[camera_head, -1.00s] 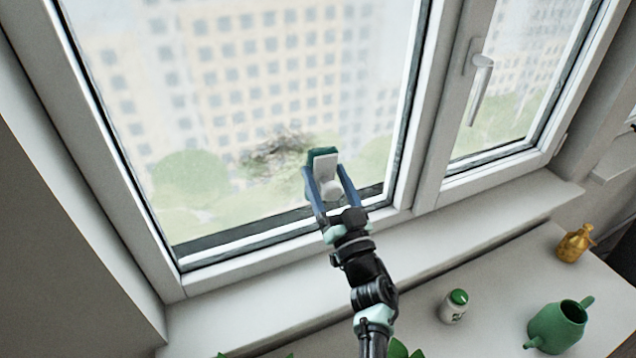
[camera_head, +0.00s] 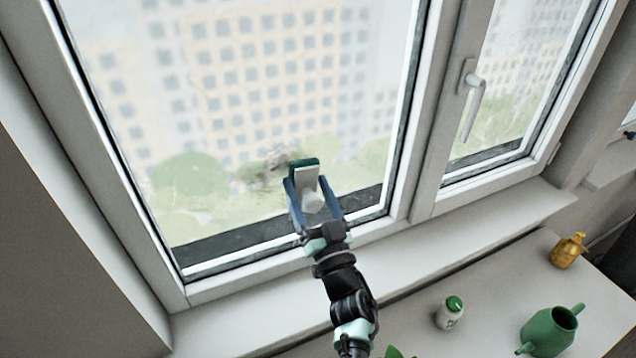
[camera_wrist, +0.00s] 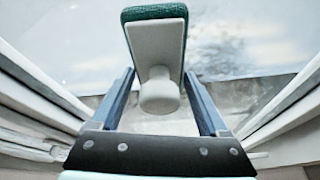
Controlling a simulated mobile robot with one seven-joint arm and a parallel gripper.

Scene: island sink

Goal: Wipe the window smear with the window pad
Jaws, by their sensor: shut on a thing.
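The window pad (camera_head: 305,178) is a white plate with a green face and a round knob. My gripper (camera_head: 313,200) is shut on the pad's knob, and the pad stands up in front of the lower window pane. In the wrist view the pad (camera_wrist: 157,45) shows between the blue fingers of my gripper (camera_wrist: 160,95), its green edge facing the glass. The window smear (camera_head: 265,165) is a dark grey-brown smudge on the glass, just left of and partly behind the pad. In the wrist view a faint grey smear (camera_wrist: 215,35) shows right of the pad. I cannot tell whether the pad touches the glass.
The window frame (camera_head: 432,130) divides the large pane from a narrower one with a handle (camera_head: 472,100). Below lies the sill (camera_head: 500,222). On the counter stand a green watering can (camera_head: 550,330), a white bottle with green cap (camera_head: 449,312) and a yellow bottle (camera_head: 567,250).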

